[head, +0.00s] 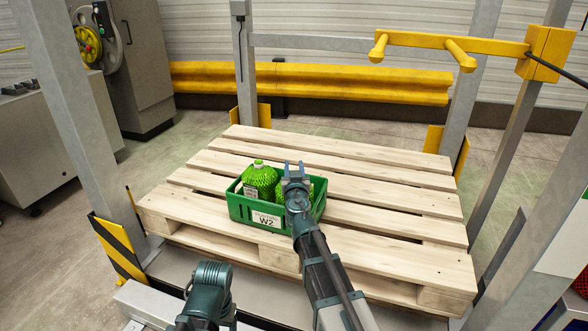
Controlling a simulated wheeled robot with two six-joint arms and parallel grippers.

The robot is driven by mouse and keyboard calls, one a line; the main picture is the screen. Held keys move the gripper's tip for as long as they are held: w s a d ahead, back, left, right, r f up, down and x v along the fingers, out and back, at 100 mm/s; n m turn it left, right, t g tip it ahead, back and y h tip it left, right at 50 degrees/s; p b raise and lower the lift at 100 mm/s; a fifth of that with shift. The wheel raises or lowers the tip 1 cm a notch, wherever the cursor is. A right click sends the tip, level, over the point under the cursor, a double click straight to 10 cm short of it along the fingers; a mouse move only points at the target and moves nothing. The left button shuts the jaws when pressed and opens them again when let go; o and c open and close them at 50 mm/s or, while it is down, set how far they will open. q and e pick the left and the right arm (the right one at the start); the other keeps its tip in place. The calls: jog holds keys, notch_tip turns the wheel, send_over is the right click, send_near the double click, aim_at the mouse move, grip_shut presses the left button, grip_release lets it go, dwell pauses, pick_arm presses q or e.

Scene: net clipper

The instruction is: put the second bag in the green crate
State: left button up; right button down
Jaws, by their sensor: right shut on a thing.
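The green crate (240,212) stands on the pallet, with a white label reading W2 on its front. One green mesh bag (260,178) sits upright in its left part, its top above the rim. A second green bag (318,188) shows only in part at the crate's right side, mostly hidden behind my right gripper. My right gripper (294,168) is over the right part of the crate, shut on this second bag. Whether the bag touches the crate floor is hidden. Of my left arm only a link shows at the bottom; its gripper is out of view.
The wooden pallet (375,200) is bare around the crate. Grey posts (85,120) stand at its sides. A yellow bar with pegs (450,42) juts in at upper right. A yellow guard rail (350,82) runs behind. A red thing (581,282) shows at the right edge.

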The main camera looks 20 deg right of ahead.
jog(key=shift+c, duration=2.4)
grip_release()
jog(key=shift+r, duration=0.1)
jog(key=v, duration=1.2)
